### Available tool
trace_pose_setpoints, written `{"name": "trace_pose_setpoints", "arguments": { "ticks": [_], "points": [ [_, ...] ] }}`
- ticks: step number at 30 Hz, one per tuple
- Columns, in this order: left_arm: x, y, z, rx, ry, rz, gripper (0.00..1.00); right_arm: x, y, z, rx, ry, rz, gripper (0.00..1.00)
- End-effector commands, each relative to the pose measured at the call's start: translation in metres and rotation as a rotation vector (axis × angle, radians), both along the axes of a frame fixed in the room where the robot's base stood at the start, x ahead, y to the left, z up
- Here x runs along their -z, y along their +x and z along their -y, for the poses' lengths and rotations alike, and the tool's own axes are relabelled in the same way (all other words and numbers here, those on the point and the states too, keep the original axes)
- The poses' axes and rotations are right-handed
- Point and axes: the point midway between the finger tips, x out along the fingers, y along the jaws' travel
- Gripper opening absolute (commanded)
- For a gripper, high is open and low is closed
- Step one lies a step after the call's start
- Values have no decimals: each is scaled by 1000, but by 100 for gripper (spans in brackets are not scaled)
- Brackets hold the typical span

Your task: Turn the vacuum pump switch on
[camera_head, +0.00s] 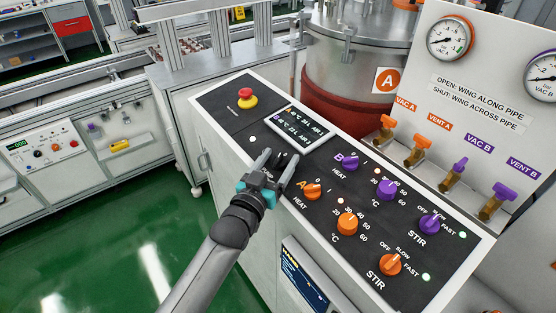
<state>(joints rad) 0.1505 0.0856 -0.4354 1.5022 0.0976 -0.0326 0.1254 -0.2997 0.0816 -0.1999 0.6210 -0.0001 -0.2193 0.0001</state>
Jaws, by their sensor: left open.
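My left gripper (277,160) reaches in from the bottom left over the dark control panel (240,122). Its jaws are open, with the two grey fingers apart. A small black part (284,158), which looks like the pump switch, shows between the fingertips. The fingers hide most of it and its label, of which only the last letters show. I cannot tell its position or whether the fingers touch it. My right gripper is not in view.
A red emergency button (246,95) and a display (299,127) lie beyond the gripper. Orange heat knob A (312,191) is close on its right, and purple heat knob B (351,163) is farther right. Valves (419,152) and a vacuum gauge (449,38) stand behind.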

Motion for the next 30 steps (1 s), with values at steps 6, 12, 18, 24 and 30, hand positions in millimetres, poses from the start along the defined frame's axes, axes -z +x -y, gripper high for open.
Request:
{"name": "trace_pose_setpoints", "arguments": {
  "ticks": [6, 12, 18, 24, 30],
  "points": [
    [0, 0, 0, 0, 0, 0, 60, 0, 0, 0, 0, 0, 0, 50],
    [0, 0, 0, 0, 0, 0, 37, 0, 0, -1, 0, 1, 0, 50],
    [0, 0, 0, 0, 1, 0, 15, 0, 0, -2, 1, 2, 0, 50],
    [0, 0, 0, 0, 1, 0, 0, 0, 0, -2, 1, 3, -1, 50],
    [0, 0, -1, 4, 2, 1, 0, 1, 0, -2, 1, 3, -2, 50]
  ]
}}
